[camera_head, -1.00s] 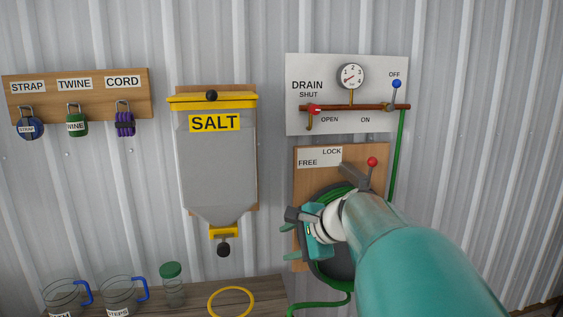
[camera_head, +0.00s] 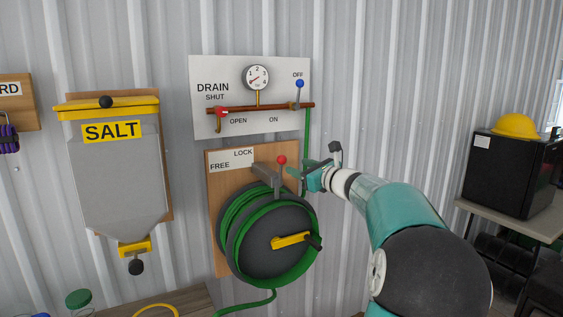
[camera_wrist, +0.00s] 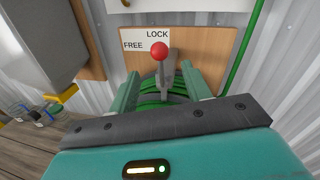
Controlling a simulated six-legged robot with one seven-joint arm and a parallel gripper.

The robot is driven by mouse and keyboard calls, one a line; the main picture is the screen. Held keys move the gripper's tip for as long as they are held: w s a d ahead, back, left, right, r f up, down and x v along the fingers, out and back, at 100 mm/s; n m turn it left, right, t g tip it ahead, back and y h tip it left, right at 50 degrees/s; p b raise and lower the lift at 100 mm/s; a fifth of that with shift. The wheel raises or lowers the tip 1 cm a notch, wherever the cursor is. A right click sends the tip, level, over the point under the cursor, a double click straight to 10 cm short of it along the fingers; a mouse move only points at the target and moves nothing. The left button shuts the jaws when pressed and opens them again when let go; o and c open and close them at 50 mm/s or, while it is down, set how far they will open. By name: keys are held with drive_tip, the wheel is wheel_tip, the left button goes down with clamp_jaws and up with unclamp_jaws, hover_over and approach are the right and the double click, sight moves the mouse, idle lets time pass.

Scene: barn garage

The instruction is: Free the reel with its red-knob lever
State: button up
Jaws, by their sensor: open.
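The red-knob lever (camera_head: 281,161) stands upright on a grey bracket above the hose reel (camera_head: 265,240), on a wooden board. The FREE/LOCK label (camera_head: 232,160) is to its left. The reel holds green hose and has a yellow crank. My gripper (camera_head: 290,174) is open just right of the lever. In the wrist view the red knob (camera_wrist: 159,51) and its stem show between the lines of my two fingers (camera_wrist: 160,84), below the word LOCK. My fingers do not visibly touch the lever; how far it lies between them is unclear.
Above the reel is the DRAIN panel (camera_head: 250,97) with a gauge, red and blue handles and a green pipe running down close to my gripper. The SALT hopper (camera_head: 118,165) is left. A table with a black box (camera_head: 510,172) and yellow helmet is right.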

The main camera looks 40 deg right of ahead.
sight(285, 161)
drive_tip(key=w, duration=0.6)
drive_tip(key=w+d, duration=0.1)
drive_tip(key=w, duration=0.2)
clamp_jaws()
